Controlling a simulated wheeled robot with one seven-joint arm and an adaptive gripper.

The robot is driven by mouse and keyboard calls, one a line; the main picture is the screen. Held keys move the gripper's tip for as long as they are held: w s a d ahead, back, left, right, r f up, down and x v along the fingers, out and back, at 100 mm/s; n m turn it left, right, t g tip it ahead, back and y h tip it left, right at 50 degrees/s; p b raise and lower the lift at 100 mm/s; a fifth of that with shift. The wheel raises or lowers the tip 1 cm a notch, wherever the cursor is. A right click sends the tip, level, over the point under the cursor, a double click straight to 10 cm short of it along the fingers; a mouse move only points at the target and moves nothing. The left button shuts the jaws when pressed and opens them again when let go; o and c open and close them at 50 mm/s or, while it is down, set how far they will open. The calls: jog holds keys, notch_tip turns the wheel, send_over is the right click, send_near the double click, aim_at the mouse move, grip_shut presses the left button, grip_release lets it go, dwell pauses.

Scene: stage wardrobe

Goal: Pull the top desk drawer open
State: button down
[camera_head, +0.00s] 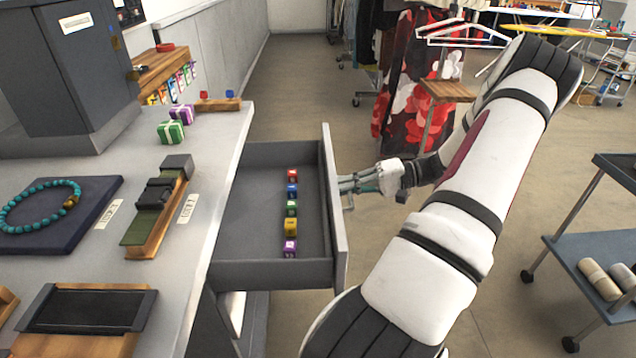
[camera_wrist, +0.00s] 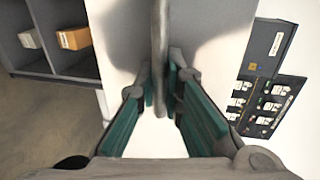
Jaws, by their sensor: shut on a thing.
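The grey desk drawer (camera_head: 268,274) stands well out from the desk (camera_head: 225,125) in the head view, with its inside showing. Several small coloured cubes (camera_head: 291,208) lie in a row on its floor. My gripper (camera_head: 350,184) is at the outer face of the drawer front, on its right side in the picture. In the wrist view, my gripper (camera_wrist: 160,80) has its green-padded fingers on both sides of the grey handle bar (camera_wrist: 160,45) and is shut on it. The pale drawer front lies behind the bar. The head view shows little of the handle.
The desk top holds a bead bracelet (camera_head: 40,205) on a dark pad, a watch stand (camera_head: 158,205), two small gift boxes (camera_head: 172,131) and a dark tray (camera_head: 90,309). A cart (camera_head: 600,262) stands at right. Floor is clear between cart and drawer.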

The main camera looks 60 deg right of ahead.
jog(key=f+v, duration=0.1)
jog(key=v, duration=0.5)
jog(key=shift+s+d+f+p, duration=0.2)
jog(key=shift+s+d+p, duration=0.15)
jog(key=shift+s, duration=0.1)
jog(key=c, duration=2)
grip_release()
jog(key=shift+o, duration=0.2)
jog(key=v, duration=1.2)
